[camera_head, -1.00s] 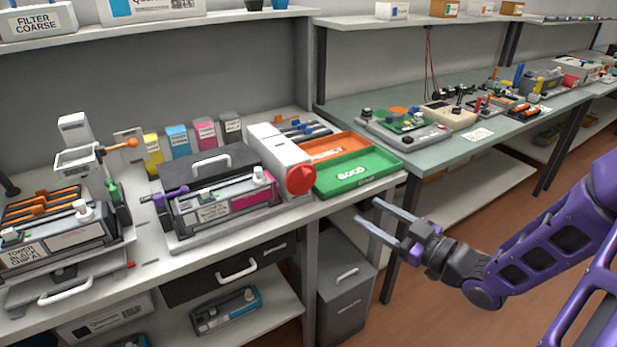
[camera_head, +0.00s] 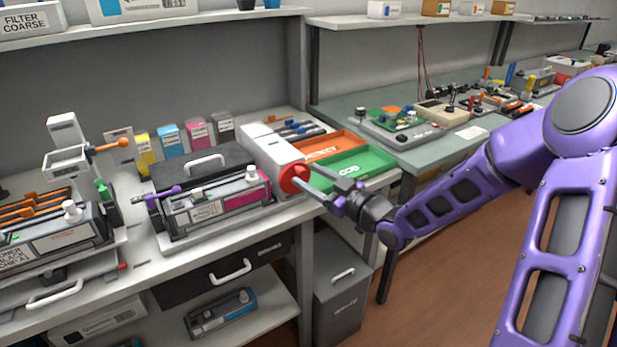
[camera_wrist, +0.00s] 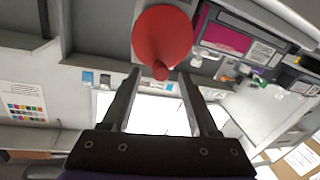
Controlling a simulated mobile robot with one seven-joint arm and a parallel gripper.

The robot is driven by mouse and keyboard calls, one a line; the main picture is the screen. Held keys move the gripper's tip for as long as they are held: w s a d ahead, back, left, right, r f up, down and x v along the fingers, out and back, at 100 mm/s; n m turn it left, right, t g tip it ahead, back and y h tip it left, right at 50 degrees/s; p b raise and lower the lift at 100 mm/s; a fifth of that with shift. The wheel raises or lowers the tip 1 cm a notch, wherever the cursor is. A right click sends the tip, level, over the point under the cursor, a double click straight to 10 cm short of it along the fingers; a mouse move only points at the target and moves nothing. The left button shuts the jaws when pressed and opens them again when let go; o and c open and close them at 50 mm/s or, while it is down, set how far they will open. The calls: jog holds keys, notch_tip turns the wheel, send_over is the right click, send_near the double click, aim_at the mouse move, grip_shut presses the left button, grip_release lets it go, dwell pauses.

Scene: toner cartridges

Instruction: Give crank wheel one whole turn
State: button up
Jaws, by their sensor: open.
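The crank wheel is a red disc (camera_head: 288,181) on the right end of a white and grey housing (camera_head: 272,148) at the bench's front edge. The wrist view shows it as a red cone-like shape (camera_wrist: 162,32) with a small red knob (camera_wrist: 160,72) sticking out towards me. My gripper (camera_head: 304,174) is open, its two fingers pointing at the wheel and partly covering it. In the wrist view, the fingertips of my gripper (camera_wrist: 159,75) stand on either side of the knob, with gaps on both sides. I cannot tell how deep the knob is between them.
A green tray (camera_head: 352,170) and an orange tray (camera_head: 325,147) lie just behind the wheel. A cartridge with a magenta panel (camera_head: 215,203) sits left of it. A grey bin (camera_head: 341,300) stands below the bench. Floor space is clear at right.

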jog(key=shift+w+a, duration=0.4)
grip_shut()
dwell(0.4)
